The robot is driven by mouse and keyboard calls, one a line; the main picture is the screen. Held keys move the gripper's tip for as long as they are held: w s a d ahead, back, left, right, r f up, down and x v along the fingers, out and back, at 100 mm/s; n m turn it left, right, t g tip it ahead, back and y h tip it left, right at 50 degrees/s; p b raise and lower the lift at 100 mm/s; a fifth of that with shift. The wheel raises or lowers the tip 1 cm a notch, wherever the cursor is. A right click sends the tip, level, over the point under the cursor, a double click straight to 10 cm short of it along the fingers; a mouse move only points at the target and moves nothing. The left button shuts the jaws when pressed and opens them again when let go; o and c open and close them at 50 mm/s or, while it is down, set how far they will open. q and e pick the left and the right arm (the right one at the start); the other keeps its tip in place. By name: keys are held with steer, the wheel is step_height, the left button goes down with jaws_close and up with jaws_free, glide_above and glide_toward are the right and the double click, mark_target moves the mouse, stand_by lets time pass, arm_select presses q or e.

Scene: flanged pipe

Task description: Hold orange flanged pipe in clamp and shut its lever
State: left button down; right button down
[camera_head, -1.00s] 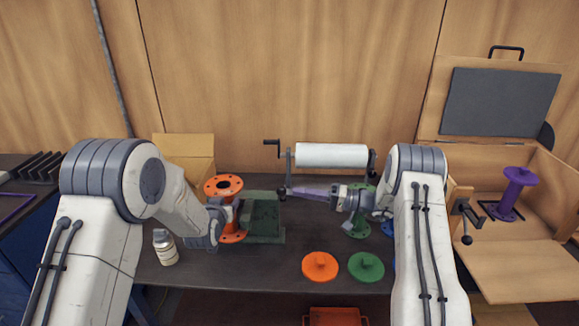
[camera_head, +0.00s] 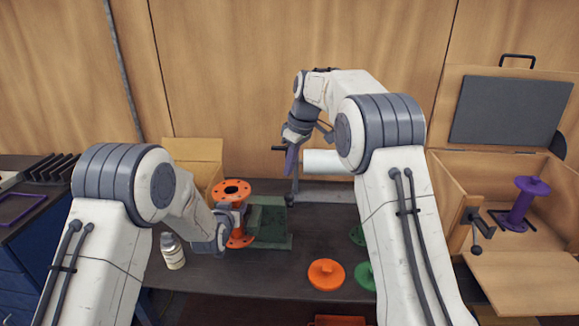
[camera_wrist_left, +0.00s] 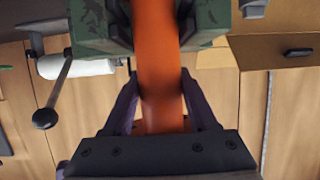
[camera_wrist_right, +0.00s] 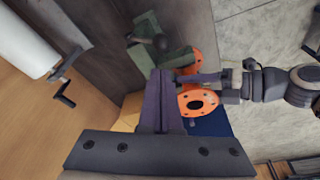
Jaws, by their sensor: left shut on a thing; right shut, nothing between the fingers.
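The orange flanged pipe (camera_head: 233,190) stands upright at the green clamp (camera_head: 270,222), on the clamp's left side in the head view. My left gripper (camera_head: 238,213) is shut on the pipe's middle. In the left wrist view the orange pipe (camera_wrist_left: 158,65) runs between my fingers and between the two green jaws of the clamp (camera_wrist_left: 95,25). A dark lever with a round knob (camera_wrist_left: 45,118) sticks out beside the jaws; a knob (camera_wrist_right: 160,42) also shows over the clamp in the right wrist view. My right gripper (camera_head: 291,160) is shut, empty, raised and pointing down behind the clamp.
A white roll with a crank (camera_head: 325,162) stands behind, partly hidden by my right arm. An orange disc (camera_head: 326,274) and a green disc (camera_head: 365,276) lie in front. A bottle (camera_head: 172,252) stands left. A wooden box holds a purple flanged pipe (camera_head: 524,200).

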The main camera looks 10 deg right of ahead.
mark_target(288, 193)
steer(key=shift+s+d+x, duration=0.1)
steer(key=shift+s+x, duration=0.05)
steer(key=shift+x, duration=0.65)
steer(key=shift+s+d+x, duration=0.1)
steer(key=shift+d+x, duration=0.05)
steer(key=shift+x, duration=0.6)
steer(key=shift+s+d+x, duration=0.1)
steer(key=shift+s+x, duration=0.05)
steer(key=shift+x, duration=0.65)
steer(key=shift+f, duration=0.1)
steer(key=shift+f, duration=0.1)
steer(key=shift+s+f, duration=0.1)
steer(key=shift+f, duration=0.25)
steer(key=shift+s+f, duration=0.1)
steer(key=shift+f, duration=0.15)
